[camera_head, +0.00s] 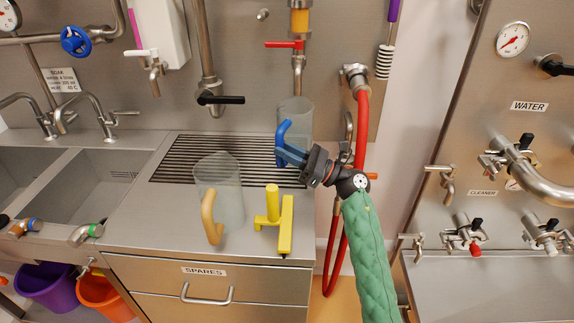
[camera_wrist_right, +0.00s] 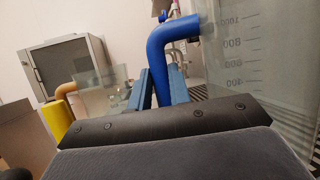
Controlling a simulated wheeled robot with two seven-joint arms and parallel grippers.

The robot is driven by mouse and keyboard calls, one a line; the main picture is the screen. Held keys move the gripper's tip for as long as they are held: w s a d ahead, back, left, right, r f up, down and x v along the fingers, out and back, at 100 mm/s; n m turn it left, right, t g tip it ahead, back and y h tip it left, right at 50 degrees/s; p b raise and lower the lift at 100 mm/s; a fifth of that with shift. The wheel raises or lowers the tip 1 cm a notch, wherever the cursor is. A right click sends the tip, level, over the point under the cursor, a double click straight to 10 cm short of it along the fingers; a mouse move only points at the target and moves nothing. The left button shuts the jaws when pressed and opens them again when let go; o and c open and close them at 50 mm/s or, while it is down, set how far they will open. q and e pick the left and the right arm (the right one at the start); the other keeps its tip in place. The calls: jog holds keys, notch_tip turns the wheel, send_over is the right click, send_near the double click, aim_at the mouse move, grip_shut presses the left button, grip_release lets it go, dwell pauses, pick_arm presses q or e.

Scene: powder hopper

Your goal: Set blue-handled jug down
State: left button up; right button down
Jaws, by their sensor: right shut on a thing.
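The blue-handled jug (camera_head: 298,119) is clear and upright at the back right of the slatted drain grid in the head view. Its blue handle (camera_head: 282,140) faces left and toward me. My right gripper (camera_head: 286,156) is shut on the handle's lower part. In the right wrist view the blue handle (camera_wrist_right: 168,52) runs down between the two blue fingers, and the jug's graduated wall (camera_wrist_right: 245,60) fills the right side. The jug's base is partly hidden by my gripper, so I cannot tell whether it touches the grid. My left gripper is not in view.
A tan-handled clear jug (camera_head: 222,185) and a yellow tool (camera_head: 285,222) stand on the counter in front of the grid (camera_head: 180,165). A red-handled valve (camera_head: 285,44) is above the blue-handled jug. A red hose (camera_head: 361,125) hangs right of it. The grid's left part is clear.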

aim_at(284, 162)
notch_tip(284, 162, down, 4)
jog(key=shift+r+b, duration=0.15)
jog(key=shift+b, duration=0.45)
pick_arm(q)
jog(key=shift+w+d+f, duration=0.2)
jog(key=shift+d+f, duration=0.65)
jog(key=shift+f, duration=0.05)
pick_arm(e)
jog(key=c, duration=1.3)
grip_release()
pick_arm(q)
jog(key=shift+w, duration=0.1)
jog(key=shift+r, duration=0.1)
